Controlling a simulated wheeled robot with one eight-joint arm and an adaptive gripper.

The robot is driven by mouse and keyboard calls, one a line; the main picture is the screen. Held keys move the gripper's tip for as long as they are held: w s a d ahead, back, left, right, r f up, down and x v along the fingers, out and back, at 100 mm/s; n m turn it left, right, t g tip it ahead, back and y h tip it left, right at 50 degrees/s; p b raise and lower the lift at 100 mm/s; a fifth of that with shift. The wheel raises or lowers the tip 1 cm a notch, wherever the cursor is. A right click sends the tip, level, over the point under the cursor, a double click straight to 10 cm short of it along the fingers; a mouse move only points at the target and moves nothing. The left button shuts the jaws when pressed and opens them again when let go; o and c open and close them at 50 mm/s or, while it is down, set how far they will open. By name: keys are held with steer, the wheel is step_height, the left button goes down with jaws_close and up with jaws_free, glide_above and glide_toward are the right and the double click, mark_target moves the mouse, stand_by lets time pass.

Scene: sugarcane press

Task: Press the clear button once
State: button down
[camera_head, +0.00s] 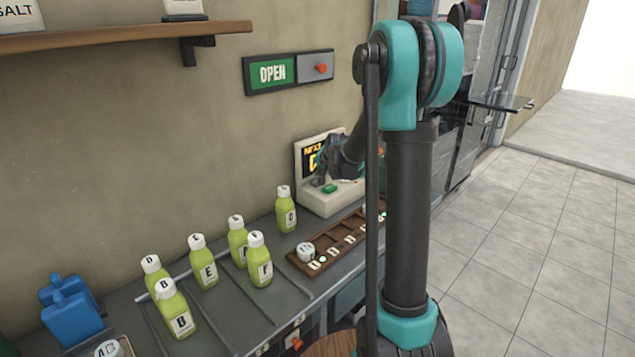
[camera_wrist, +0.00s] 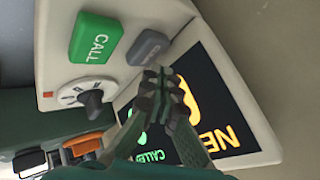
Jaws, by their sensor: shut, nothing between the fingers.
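The beige call machine (camera_head: 318,200) stands on the counter against the wall, with a dark lit screen (camera_head: 309,156). In the wrist view its green CALL button (camera_wrist: 96,38) is at the upper left. A grey button (camera_wrist: 147,46) with faint lettering, seemingly the clear button, is beside it. The green button (camera_head: 329,188) also shows in the head view. My gripper (camera_wrist: 163,84) is shut and empty. Its fingertips are close to the grey button, over the edge of the screen (camera_wrist: 215,105); I cannot tell whether they touch. In the head view my arm hides part of the machine.
A dial (camera_wrist: 80,95) is beside the CALL button. Several green lettered bottles (camera_head: 204,262) stand on the counter left of the machine. A brown slotted tray (camera_head: 300,262) with a white-capped item is in front of the machine. An OPEN sign (camera_head: 272,73) is on the wall.

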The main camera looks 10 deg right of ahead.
steer(key=shift+f, duration=0.2)
stand_by(0.6)
steer(key=shift+f, duration=0.2)
steer(key=shift+f, duration=0.55)
stand_by(0.8)
steer(key=shift+r, duration=0.95)
steer(key=shift+r, duration=2.55)
